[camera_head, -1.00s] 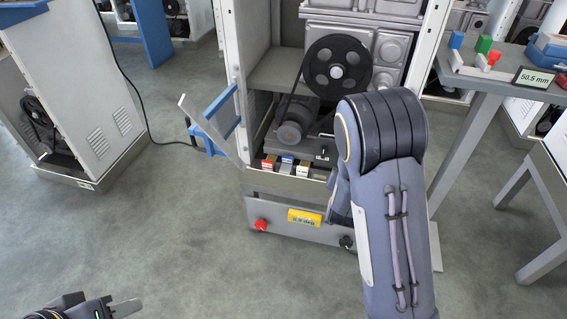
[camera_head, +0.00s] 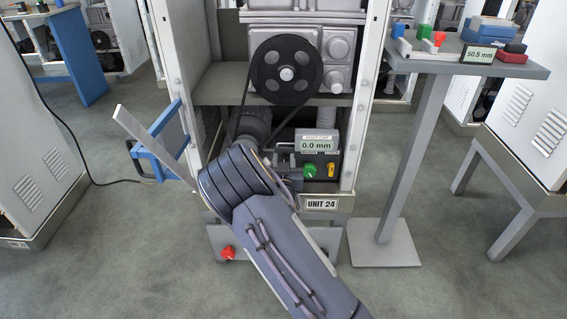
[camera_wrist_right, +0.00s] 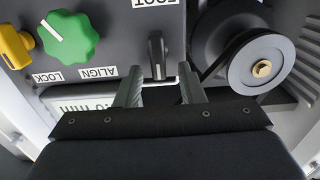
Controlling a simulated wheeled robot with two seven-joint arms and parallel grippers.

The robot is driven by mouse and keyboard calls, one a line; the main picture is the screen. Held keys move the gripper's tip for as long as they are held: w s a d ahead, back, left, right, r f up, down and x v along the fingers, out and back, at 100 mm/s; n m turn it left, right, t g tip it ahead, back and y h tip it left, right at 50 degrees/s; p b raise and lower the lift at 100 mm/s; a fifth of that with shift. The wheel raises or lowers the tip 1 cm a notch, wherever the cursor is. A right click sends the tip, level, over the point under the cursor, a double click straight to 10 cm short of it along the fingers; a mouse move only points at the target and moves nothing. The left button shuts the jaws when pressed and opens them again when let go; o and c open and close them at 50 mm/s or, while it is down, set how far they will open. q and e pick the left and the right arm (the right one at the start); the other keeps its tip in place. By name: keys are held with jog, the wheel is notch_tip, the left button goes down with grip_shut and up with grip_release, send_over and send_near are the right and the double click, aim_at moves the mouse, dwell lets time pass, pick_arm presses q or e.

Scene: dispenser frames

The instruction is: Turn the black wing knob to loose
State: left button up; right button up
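The black wing knob (camera_wrist_right: 157,55) shows in the right wrist view as a narrow upright fin on the dark control panel (camera_wrist_right: 112,20). My right gripper (camera_wrist_right: 160,88) is open, with its two fingers apart and the knob just ahead of the gap between them. I see no contact with the knob. In the head view my right arm reaches into the machine and blocks the knob from sight. A green knob (camera_wrist_right: 68,40) sits beside it, near the LOCK and ALIGN labels, which read upside down. My left gripper is out of view.
A yellow handle (camera_wrist_right: 16,46) and a grey pulley (camera_wrist_right: 262,68) flank the panel in the wrist view. In the head view a gap display (camera_head: 318,145) reads 0.0 mm, below a large black wheel (camera_head: 286,71). A side table (camera_head: 520,68) stands at right.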

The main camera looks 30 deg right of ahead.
grip_shut()
jog(key=shift+n, duration=0.3)
jog(key=n, duration=0.4)
jog(key=shift+w+a+f, duration=0.1)
jog(key=shift+w+a, duration=0.15)
jog(key=shift+a, duration=0.1)
jog(key=n, duration=0.5)
jog(key=shift+w+a+f, duration=0.15)
jog(key=shift+a+f, duration=0.1)
jog(key=shift+w+a+f+n, duration=0.1)
jog(key=shift+f+n, duration=0.15)
jog(key=shift+n, duration=1.15)
jog(key=shift+a+f+n, duration=0.1)
jog(key=shift+f+n, duration=0.15)
jog(key=shift+n, duration=1.15)
jog(key=shift+w+f+n, duration=0.1)
jog(key=shift+f+n, duration=0.15)
jog(key=shift+n, duration=1.15)
